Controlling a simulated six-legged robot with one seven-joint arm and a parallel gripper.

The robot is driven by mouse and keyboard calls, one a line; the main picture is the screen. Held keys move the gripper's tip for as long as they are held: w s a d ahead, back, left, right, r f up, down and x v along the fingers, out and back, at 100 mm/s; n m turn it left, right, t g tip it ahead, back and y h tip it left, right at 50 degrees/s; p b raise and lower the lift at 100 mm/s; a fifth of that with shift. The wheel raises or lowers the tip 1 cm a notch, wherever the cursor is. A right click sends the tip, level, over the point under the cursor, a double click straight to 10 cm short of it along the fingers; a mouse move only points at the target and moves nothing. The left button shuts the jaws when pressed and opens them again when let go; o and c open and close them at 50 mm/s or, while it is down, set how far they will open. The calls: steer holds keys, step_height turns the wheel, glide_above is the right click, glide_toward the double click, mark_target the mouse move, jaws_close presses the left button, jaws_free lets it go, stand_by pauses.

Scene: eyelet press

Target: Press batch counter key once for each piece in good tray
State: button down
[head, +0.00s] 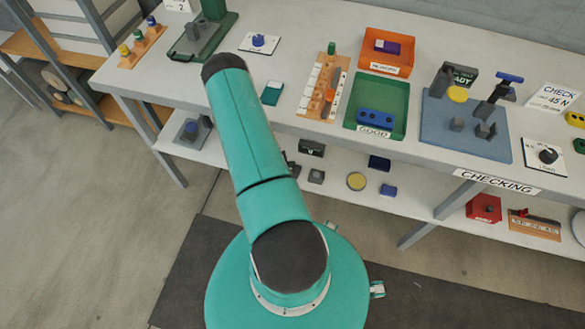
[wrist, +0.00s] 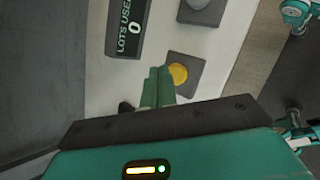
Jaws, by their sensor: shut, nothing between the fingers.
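The green good tray (head: 397,88) stands on the bench in the head view with a label reading GOOD. A blue piece with dark round holes (head: 376,118) lies in it; I see no other piece there. In the wrist view my gripper (wrist: 159,72) is shut and empty, its green fingertips beside a yellow round key (wrist: 178,75) on a dark square base. I cannot tell whether they touch. A dark display (wrist: 130,28) near it reads LOTS USED and 0. I cannot tell whether this is the batch counter. My gripper is hidden in the head view.
An orange tray (head: 402,65) holds a purple piece behind the good tray. A blue fixture plate (head: 440,128) stands to its right. A grey round key (wrist: 198,4) is near the yellow one. The lower shelf (head: 335,168) holds several small things.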

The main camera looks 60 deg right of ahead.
steer(key=shift+f, duration=0.2)
stand_by(0.6)
steer(key=shift+f, duration=0.25)
steer(key=shift+f, duration=0.5)
stand_by(0.8)
steer(key=shift+r, duration=0.95)
steer(key=shift+r, duration=2.5)
steer(key=shift+a, duration=0.1)
